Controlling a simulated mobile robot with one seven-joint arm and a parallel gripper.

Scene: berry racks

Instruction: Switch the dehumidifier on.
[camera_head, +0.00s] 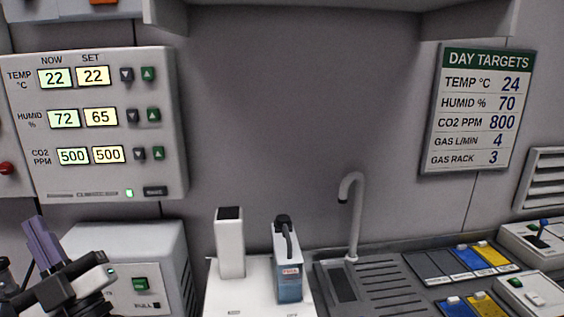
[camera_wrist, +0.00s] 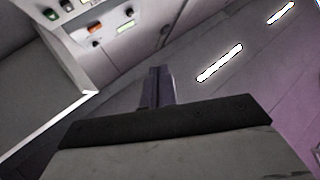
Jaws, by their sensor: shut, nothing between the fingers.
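A white box-shaped unit (camera_head: 122,243) stands at the lower left, below the control panel. It has a green button (camera_head: 140,284) with small lettering and a label that reads FULL; I take it to be the dehumidifier. My gripper (camera_head: 37,226) is at the lower left, in front of the unit's left side, with its purple-grey fingers pointing up. The fingers are shut and empty, and also show together in the wrist view (camera_wrist: 158,76). The gripper and wrist hide part of the unit's front. The fingers appear apart from the green button.
The wall panel (camera_head: 160,120) above reads humidity now 72, set 65. A day targets board (camera_head: 476,108) lists humidity 70. Right of the unit stand a white block (camera_head: 230,242), a blue-liquid bottle (camera_head: 289,280) and a tap (camera_head: 356,215). Coloured trays (camera_head: 488,254) lie further right.

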